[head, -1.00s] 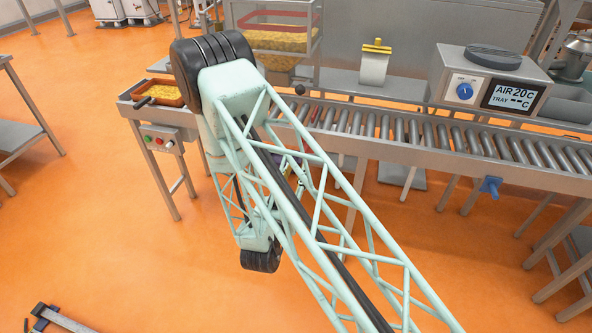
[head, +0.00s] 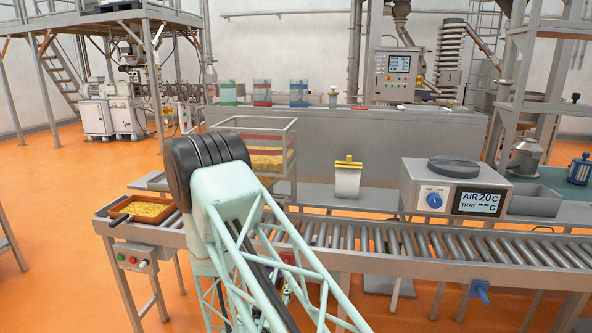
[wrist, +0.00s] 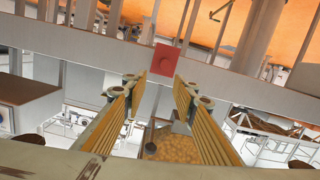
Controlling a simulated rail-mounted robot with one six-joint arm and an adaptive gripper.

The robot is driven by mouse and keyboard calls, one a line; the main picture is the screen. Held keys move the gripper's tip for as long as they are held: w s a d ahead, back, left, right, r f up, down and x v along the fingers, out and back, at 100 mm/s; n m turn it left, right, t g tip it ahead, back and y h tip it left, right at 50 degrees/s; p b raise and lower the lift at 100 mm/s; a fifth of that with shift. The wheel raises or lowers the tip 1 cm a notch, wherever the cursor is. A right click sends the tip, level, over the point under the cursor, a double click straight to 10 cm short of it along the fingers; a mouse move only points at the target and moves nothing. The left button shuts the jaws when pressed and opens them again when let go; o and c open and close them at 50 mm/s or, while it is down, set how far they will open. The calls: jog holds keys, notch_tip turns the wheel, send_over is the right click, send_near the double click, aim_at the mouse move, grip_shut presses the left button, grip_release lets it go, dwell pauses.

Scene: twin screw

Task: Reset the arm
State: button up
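My arm, a pale green lattice link with a black ribbed joint, rises from the bottom centre of the head view and stands in front of the roller conveyor (head: 400,243). My gripper does not show in the head view. In the wrist view my gripper (wrist: 156,88) has its two yellow ribbed fingers wide apart. I see nothing held between them. A red square piece (wrist: 165,59) shows beyond the fingertips, and yellow granules (wrist: 170,147) show between the fingers lower down; both look apart from the fingers.
A tray of yellow granules (head: 147,210) sits at the conveyor's left end, above a button box (head: 139,258). A clear-sided bin (head: 268,160) stands behind my arm. A moisture-meter-like box with a display (head: 453,190) and a yellow-topped white holder (head: 347,178) stand behind the rollers.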

jog(key=w+d+r+m+g+y, duration=0.2)
jog(key=d+r+g+y, duration=0.15)
jog(key=r, duration=0.95)
jog(key=s+d+r+n+g+y, duration=0.2)
jog(key=s+d+r+g, duration=0.35)
jog(key=s+r, duration=0.9)
jog(key=s+d+r+g, duration=0.1)
jog(key=s+d+r, duration=0.2)
jog(key=s, duration=1)
jog(key=s+d+r+g+h, duration=0.1)
jog(key=s+d+r, duration=0.2)
jog(key=s+d, duration=0.5)
jog(key=s+d+r+g+h, duration=0.1)
jog(key=s+d+r, duration=0.2)
jog(key=s, duration=1.5)
jog(key=d, duration=0.3)
jog(key=shift+s+d+n, duration=0.2)
jog(key=shift+d+n, duration=0.05)
jog(key=shift+n, duration=0.15)
